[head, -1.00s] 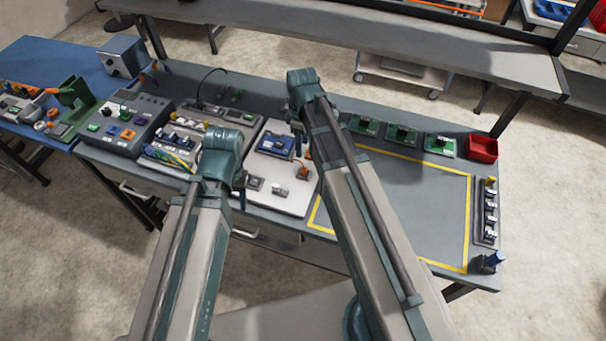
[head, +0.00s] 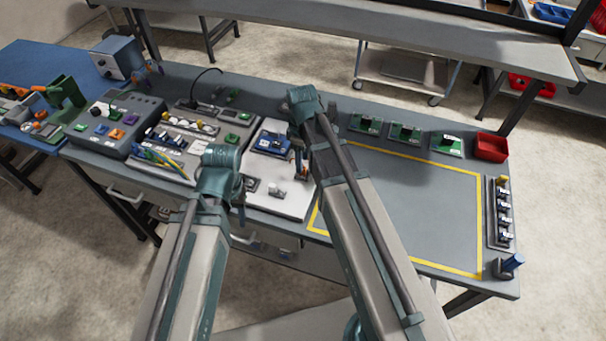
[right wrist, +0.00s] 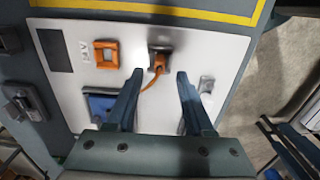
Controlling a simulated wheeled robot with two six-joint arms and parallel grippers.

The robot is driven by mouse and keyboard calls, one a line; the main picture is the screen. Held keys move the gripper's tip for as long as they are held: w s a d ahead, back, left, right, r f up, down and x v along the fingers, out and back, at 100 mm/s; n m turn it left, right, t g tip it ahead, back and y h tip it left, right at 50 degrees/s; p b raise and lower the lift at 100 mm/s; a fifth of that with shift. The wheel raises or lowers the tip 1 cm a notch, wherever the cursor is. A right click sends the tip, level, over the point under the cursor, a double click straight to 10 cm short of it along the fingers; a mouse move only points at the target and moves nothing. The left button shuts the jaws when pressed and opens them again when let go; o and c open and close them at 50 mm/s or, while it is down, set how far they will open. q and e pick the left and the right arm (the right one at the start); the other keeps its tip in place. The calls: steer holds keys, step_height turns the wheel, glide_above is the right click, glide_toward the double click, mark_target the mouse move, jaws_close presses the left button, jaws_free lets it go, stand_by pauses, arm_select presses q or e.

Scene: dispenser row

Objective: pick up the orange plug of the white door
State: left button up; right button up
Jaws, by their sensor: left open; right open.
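The white door (right wrist: 222,50) is the flat white panel on the bench; it also shows in the head view (head: 289,211), partly hidden by my arms. On it, in the right wrist view, an orange plug (right wrist: 158,62) with a curved orange cable sits at a dark grey socket. My right gripper (right wrist: 159,76) is open and empty, its fingertips to either side of the cable and just short of the plug. Any contact cannot be told. In the head view my left gripper (head: 241,205) hangs over the door's left part, its fingers barely visible.
An orange square frame (right wrist: 106,53) is left of the plug. A blue device (head: 271,143) and a small grey part (head: 275,190) are on the door. A grey panel with coloured blocks (head: 118,122) stands left. The yellow-outlined area (head: 420,205) right is clear.

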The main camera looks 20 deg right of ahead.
step_height(320, 180, down, 4)
steer(key=b, duration=0.3)
steer(key=shift+d, duration=0.1)
steer(key=shift+r, duration=0.15)
jaws_close()
